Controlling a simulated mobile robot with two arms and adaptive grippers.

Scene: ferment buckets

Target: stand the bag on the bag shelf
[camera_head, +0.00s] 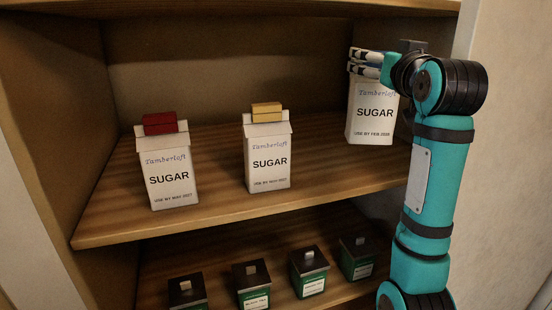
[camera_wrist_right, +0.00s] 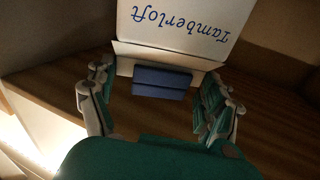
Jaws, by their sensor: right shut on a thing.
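A white sugar bag (camera_head: 372,112) is at the right end of the wooden shelf (camera_head: 215,145), upright, with its printed front facing out. Its label reads "Tamberloft SUGAR". My right gripper (camera_head: 364,63) is shut on the top of this bag. In the right wrist view, the bag (camera_wrist_right: 185,28) has a blue clip (camera_wrist_right: 162,82) on its top, between the fingers of my right gripper (camera_wrist_right: 160,90). I cannot tell whether the bag's base touches the shelf. My left gripper is not in view.
A sugar bag with a red clip (camera_head: 168,172) stands at the shelf's left, and one with a yellow clip (camera_head: 268,158) at its middle. Shelf between them and the held bag is clear. Several dark green tins (camera_head: 308,272) stand on the lower shelf. A pale wall (camera_head: 510,130) bounds the right.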

